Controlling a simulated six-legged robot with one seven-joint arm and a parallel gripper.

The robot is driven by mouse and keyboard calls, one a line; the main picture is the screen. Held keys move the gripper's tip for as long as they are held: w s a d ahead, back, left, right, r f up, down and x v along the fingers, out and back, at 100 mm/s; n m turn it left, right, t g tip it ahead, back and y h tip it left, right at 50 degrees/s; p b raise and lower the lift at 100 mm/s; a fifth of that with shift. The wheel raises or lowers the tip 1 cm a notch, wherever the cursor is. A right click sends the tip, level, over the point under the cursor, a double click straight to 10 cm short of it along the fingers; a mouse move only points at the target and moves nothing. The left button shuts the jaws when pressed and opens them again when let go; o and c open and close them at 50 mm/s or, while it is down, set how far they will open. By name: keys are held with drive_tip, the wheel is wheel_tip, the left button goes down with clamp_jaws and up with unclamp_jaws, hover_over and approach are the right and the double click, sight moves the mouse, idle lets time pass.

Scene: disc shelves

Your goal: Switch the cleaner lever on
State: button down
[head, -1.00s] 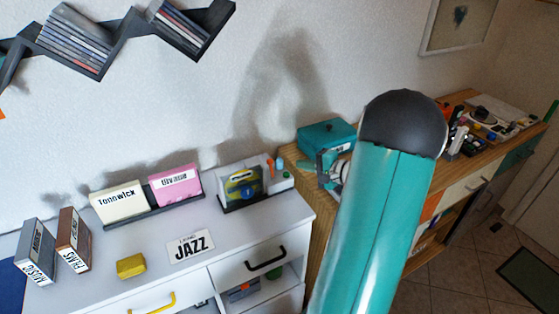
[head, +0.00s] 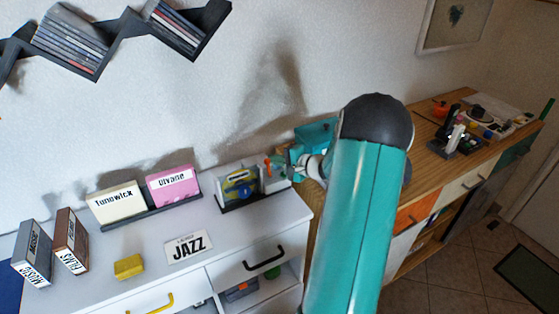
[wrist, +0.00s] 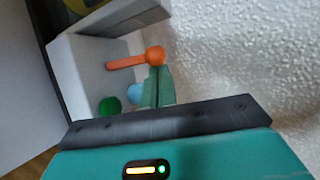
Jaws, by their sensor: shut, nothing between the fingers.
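The cleaner (head: 272,182) is a pale box at the right end of the white cabinet top, partly behind my gripper in the head view. Its orange lever (head: 267,166) is at its back. In the wrist view the lever (wrist: 125,62) lies sideways across the pale cleaner (wrist: 85,65), with a round knob at its right end. A blue button (wrist: 135,92) and a green button (wrist: 110,104) sit below it. My gripper (wrist: 155,78) is shut and empty. Its teal fingertips appear right at the knob; I cannot tell if they touch it.
A clear case with a yellow disc (head: 240,184) stands left of the cleaner. The textured wall (wrist: 235,50) is close on the right in the wrist view. Pink (head: 172,187) and cream (head: 115,204) cases stand farther left.

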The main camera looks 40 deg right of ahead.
drive_tip(key=shift+s+a+r+n+t, duration=0.15)
drive_tip(key=shift+s+n+t, duration=0.35)
drive_tip(key=shift+t, duration=0.6)
idle(0.3)
drive_tip(key=shift+s+a+n+t, duration=0.15)
drive_tip(key=shift+s+n+t, duration=0.35)
drive_tip(key=shift+t, duration=0.5)
drive_tip(key=shift+s+a+y, duration=0.15)
drive_tip(key=shift+s+y, duration=0.25)
drive_tip(key=shift+s, duration=0.05)
drive_tip(key=shift+s+a+f, duration=0.1)
drive_tip(key=shift+s+f, duration=0.2)
drive_tip(key=shift+s, duration=0.1)
wheel_tip(320, 180, up, 3)
drive_tip(key=shift+f, duration=0.1)
drive_tip(key=s+a+r, duration=0.8)
drive_tip(key=s+r, duration=0.2)
drive_tip(key=s, duration=0.1)
drive_tip(key=shift+a+r, duration=0.15)
drive_tip(key=shift+a, duration=0.25)
